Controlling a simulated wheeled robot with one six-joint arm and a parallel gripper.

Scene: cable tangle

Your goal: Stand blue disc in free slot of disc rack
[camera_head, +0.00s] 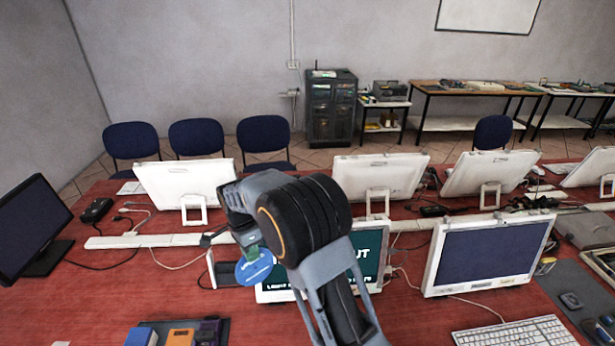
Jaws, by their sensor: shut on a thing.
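My gripper (251,250) is shut on the blue disc (256,271), which hangs below the jaws with its round face turned toward the camera. The disc is just left of a monitor with a lit teal screen, in front of its left edge. A low dark object with an upright pale edge (211,269) stands directly left of the disc. It may be the disc rack, but its slots cannot be made out. The disc partly overlaps it in the picture, and I cannot tell whether they touch. My arm hides much of the teal screen (369,257).
The red table (60,310) carries several monitors, loose cables (165,262) and a white cable channel (150,241). Blue, orange and purple blocks (180,337) sit on a dark tray at the front. A keyboard (515,333) lies front right. The left front table is clear.

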